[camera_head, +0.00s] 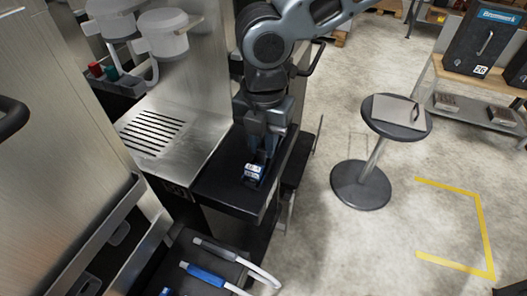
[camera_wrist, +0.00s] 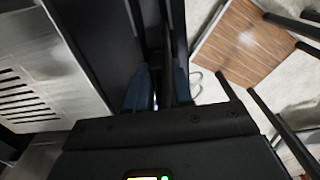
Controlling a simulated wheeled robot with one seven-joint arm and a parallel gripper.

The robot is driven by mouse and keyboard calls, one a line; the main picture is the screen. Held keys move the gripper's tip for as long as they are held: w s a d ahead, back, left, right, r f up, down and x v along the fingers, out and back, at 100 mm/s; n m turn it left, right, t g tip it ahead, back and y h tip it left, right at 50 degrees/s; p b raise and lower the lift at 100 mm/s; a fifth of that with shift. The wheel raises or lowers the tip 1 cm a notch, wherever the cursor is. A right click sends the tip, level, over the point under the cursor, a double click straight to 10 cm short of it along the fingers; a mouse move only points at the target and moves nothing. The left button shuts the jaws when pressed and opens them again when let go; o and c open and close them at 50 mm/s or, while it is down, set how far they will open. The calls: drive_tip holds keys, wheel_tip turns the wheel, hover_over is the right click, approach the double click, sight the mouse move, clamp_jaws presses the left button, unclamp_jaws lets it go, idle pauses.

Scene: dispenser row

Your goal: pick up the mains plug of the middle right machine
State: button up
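My gripper (camera_head: 262,142) points down over a black shelf (camera_head: 230,192) at the front of a steel machine (camera_head: 205,75). A small blue-and-white item (camera_head: 253,172) shows on the shelf just below the gripper; I cannot tell whether they touch. In the wrist view, blue shapes (camera_wrist: 137,90) show beyond the gripper's black housing, beside a dark upright bar. The fingertips are not clear, so I cannot tell whether the gripper is open or holding something. I cannot single out a mains plug for certain.
A grey handle (camera_head: 215,250) and a blue handle (camera_head: 205,275) with white cables lie at lower front. A round black stool (camera_head: 397,117) holds a flat grey item. A shelf with a black box (camera_head: 485,42) stands at upper right.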

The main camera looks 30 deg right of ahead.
clamp_jaws()
drive_tip(key=shift+r, duration=0.5)
drive_tip(key=r, duration=0.2)
drive_tip(key=d+r, duration=0.1)
drive_tip(key=shift+s+r, duration=0.25)
drive_tip(key=shift+r, duration=0.1)
drive_tip(key=s+d+r, duration=0.4)
drive_tip(key=d+r, duration=0.2)
drive_tip(key=d, duration=0.3)
drive_tip(key=shift+s+d+r+b, duration=0.2)
drive_tip(key=shift+s+b, duration=0.15)
drive_tip(key=shift+b, duration=0.05)
drive_tip(key=shift+r+p, duration=1)
drive_tip(key=shift+p, duration=0.25)
